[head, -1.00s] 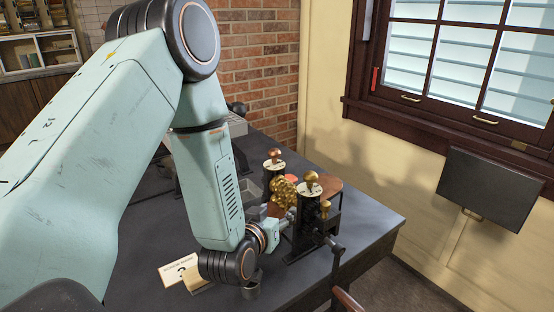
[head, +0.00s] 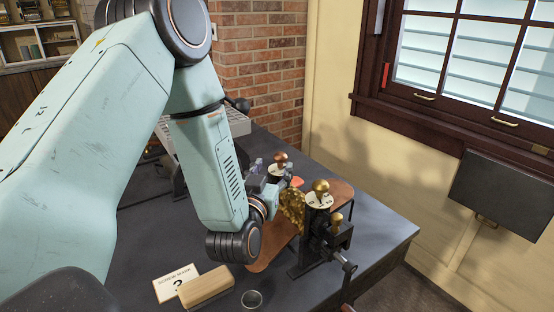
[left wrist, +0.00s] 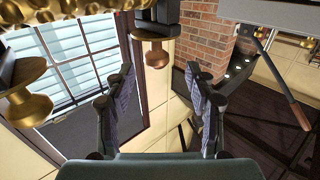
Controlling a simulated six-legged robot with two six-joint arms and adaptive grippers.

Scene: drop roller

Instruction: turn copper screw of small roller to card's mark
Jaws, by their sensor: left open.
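The copper screw (head: 281,158) is a round copper knob above a pale dial disc, on the rear roller, which my gripper and the brass rollers partly hide. In the left wrist view the copper knob (left wrist: 157,56) hangs upside down, just beyond the gap between my fingers. My left gripper (left wrist: 160,78) is open and empty, its fingertips pointing at the knob without visibly gripping it. In the head view my left gripper (head: 268,172) is beside the rear roller. The card (head: 176,283) reads "SCREW MARK" with a dark sign like a 2, not clearly legible. My right gripper is out of view.
A front roller with a brass knob (head: 320,187) and crank stands close to my left wrist. A wooden block (head: 206,287) and a small round cup (head: 252,299) are on the dark table (head: 385,238). The brick wall (head: 250,62) is behind; the table's right corner is clear.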

